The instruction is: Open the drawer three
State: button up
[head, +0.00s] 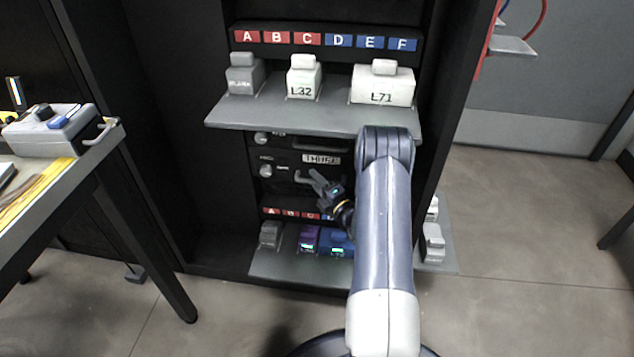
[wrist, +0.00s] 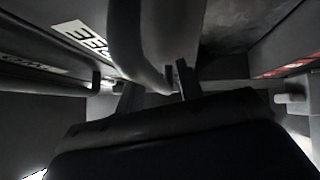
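Drawer three (head: 321,158) is a black drawer front with a white "THREE" label, in the middle of the cabinet under the grey shelf. It looks shut. Its grey handle (head: 303,178) is partly hidden by my gripper (head: 317,181), which is right in front of it. In the wrist view, the handle (wrist: 138,40) is large and close, and the label (wrist: 82,36) shows upside down behind it. My gripper (wrist: 158,90) has its two fingers apart, one on each side of the handle's lower part. I cannot tell whether they touch it.
The grey shelf (head: 300,116) with labelled blocks juts out above my gripper. A lower shelf (head: 290,265) with small devices juts out below. Another drawer with a round knob (head: 262,138) is just above.

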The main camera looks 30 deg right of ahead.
grip_shut()
dwell(0.3)
dwell(0.3)
